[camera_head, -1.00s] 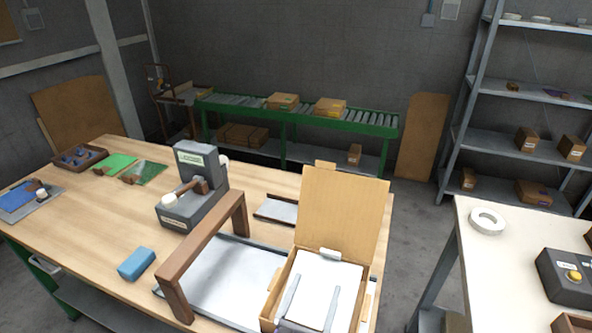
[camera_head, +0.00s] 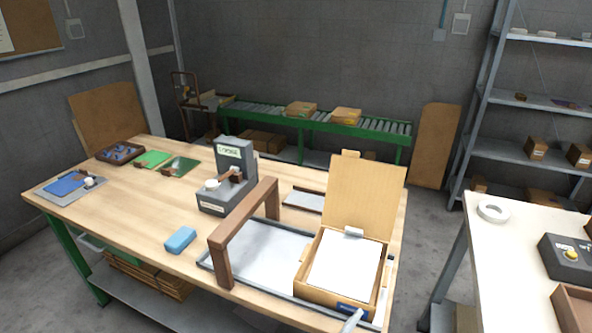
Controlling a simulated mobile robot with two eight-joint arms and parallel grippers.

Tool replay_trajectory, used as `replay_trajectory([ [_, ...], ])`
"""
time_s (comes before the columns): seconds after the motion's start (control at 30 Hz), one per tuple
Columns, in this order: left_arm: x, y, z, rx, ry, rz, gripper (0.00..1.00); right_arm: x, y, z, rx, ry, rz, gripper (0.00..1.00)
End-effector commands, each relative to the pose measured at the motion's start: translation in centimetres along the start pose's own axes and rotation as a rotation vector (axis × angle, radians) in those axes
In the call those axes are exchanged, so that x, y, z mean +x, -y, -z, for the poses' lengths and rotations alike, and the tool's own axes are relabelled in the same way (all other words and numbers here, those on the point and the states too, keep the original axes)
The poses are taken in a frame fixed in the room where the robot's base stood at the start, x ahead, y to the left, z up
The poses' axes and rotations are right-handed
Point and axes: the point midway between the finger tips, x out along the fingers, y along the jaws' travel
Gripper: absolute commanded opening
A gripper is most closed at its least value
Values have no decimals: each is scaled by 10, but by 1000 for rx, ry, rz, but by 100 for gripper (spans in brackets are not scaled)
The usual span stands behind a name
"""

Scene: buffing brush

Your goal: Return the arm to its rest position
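A light grey finger of what looks like my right gripper (camera_head: 352,321) shows at the bottom edge, in front of the open cardboard box (camera_head: 318,296). The rest of that gripper and its arm are below the frame, so its opening cannot be told. My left gripper is not in view. The box has its lid (camera_head: 363,193) raised at the back and a white sheet (camera_head: 346,266) lying inside. A small blue patch (camera_head: 352,308) shows at its front wall.
On the wooden table (camera_head: 140,215) stand a brown arch (camera_head: 219,256), a grey device (camera_head: 233,163) and a blue block (camera_head: 180,240). A grey tray (camera_head: 255,252) lies under the arch. A white table (camera_head: 515,245) stands right, across a floor gap.

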Motion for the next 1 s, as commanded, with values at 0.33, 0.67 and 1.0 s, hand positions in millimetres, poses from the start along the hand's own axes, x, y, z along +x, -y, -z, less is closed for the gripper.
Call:
replay_trajectory([
  [0.33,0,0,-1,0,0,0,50,-20,126,17,1123,-245,586,91],
  [0.67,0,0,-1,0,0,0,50,-67,143,35,1982,-241,1009,91],
  [1.0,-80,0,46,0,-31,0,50,-93,88,-36,1995,-265,982,91],
])
